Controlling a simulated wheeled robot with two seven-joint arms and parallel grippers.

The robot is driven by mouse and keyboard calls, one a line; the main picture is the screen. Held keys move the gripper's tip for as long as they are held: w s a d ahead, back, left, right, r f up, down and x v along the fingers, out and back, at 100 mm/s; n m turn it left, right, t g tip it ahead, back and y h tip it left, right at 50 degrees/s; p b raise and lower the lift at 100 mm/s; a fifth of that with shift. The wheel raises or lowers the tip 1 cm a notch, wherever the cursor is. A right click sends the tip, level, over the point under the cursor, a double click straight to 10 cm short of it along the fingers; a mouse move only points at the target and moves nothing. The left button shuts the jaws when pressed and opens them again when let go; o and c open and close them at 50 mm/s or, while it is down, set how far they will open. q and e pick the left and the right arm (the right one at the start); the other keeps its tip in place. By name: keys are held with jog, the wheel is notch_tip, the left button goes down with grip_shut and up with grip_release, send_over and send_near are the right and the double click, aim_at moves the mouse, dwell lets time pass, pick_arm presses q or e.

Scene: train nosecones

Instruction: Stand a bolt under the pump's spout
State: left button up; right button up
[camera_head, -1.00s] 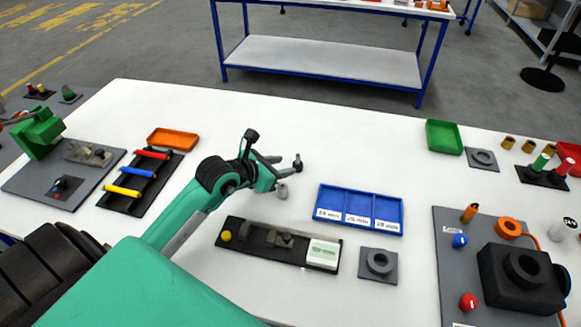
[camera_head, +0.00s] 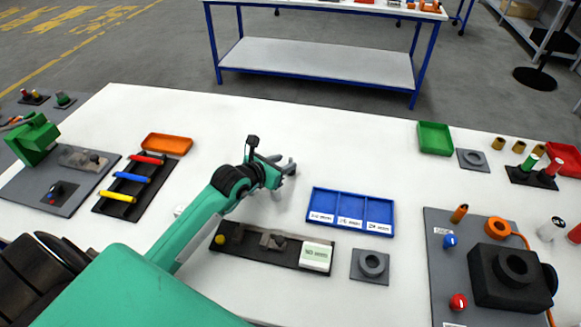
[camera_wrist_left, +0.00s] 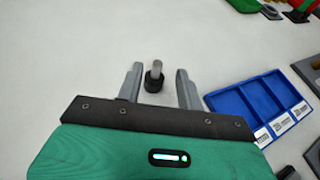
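In the left wrist view a bolt (camera_wrist_left: 155,74) stands upright on the white table, grey shank up and dark head down. My left gripper (camera_wrist_left: 160,69) is open, with one finger on each side of the bolt and a gap on both sides. In the head view the left gripper (camera_head: 281,170) is low over the table, left of the blue tray, and the bolt is hard to pick out among the fingers. I cannot tell for sure which thing is the pump; a green device (camera_head: 33,140) stands at the far left. My right gripper is not in view.
The blue three-part tray (camera_head: 350,207) is right of the gripper. A dark holder strip (camera_head: 250,256) lies in front, with a small grey ring block (camera_head: 370,264) beside it. A black block (camera_head: 510,290) stands on a grey board at right. The table behind the gripper is clear.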

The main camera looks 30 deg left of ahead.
aim_at(291, 158)
pick_arm(q)
jog(key=shift+p+x, duration=0.65)
jog(key=shift+x, duration=1.7)
jog(key=shift+a+f, duration=0.15)
grip_shut()
